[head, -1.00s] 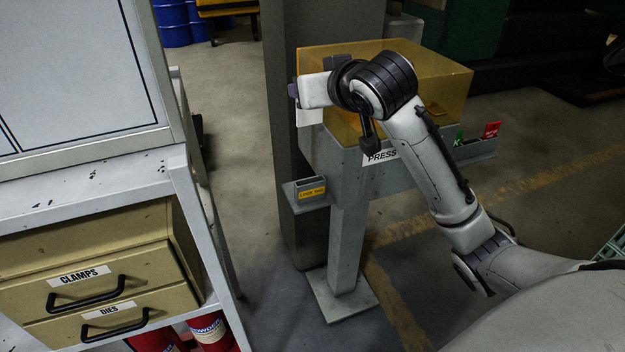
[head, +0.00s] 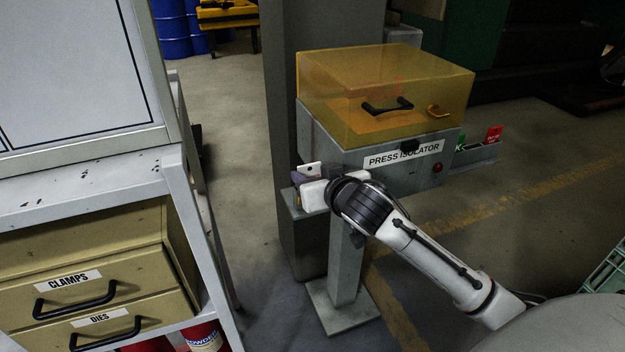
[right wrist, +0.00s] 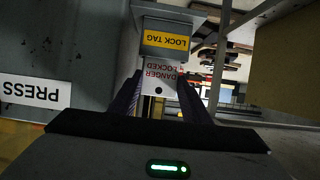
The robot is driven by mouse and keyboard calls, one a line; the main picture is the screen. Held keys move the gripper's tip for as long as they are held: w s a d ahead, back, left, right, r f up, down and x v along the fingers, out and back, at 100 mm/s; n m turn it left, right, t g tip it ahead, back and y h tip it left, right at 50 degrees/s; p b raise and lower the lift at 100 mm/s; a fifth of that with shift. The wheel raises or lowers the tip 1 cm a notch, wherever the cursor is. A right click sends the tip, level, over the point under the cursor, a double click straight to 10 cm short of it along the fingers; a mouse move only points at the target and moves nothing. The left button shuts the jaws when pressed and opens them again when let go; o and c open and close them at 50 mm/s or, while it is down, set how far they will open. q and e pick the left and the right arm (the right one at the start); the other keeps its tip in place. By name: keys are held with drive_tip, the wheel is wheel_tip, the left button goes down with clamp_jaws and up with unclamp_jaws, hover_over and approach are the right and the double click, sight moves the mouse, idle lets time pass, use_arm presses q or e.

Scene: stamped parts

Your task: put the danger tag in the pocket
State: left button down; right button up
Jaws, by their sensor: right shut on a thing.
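The danger tag (right wrist: 162,76) is a white card with red lettering and a dark hole, upside down in the right wrist view. In the head view its white top (head: 310,169) stands above my right gripper (head: 304,181). That gripper, also seen in the right wrist view (right wrist: 160,92), is shut on the tag. The pocket (right wrist: 167,40) is a grey holder with a yellow LOCK TAG label. The tag's far end meets the pocket's mouth; I cannot tell whether it is inside. In the head view my gripper mostly hides the pocket. My left gripper is not in view.
The press isolator (head: 400,155), with a clear amber cover (head: 385,85), stands on a grey post right above my right arm. A rack with green and red tags (head: 492,135) is on its right. A bench with drawers (head: 85,265) stands left. Floor between is clear.

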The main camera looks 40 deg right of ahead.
drive_tip(key=shift+f, duration=0.4)
drive_tip(key=o, duration=0.7)
drive_tip(key=shift+o, duration=0.2)
drive_tip(key=shift+s+r, duration=0.1)
drive_tip(key=v, duration=1.1)
drive_tip(key=s+a+f+n+g+y, duration=0.1)
drive_tip(key=s+a+f, duration=0.15)
drive_tip(key=f, duration=0.45)
drive_tip(key=s+a+f+n+g+y, duration=0.1)
drive_tip(key=s+a+f+y, duration=0.15)
drive_tip(key=f, duration=0.45)
drive_tip(key=s+a+f+n+g, duration=0.1)
drive_tip(key=s+a+f, duration=0.15)
drive_tip(key=f, duration=0.45)
drive_tip(key=s+a+f+n+g+y, duration=0.1)
drive_tip(key=s+a+f+y, duration=0.1)
drive_tip(key=s+a+f, duration=0.7)
wheel_tip(320, 180, down, 3)
drive_tip(key=shift+s+f+n, duration=0.1)
drive_tip(key=shift+s+n, duration=0.3)
drive_tip(key=shift+s, duration=0.4)
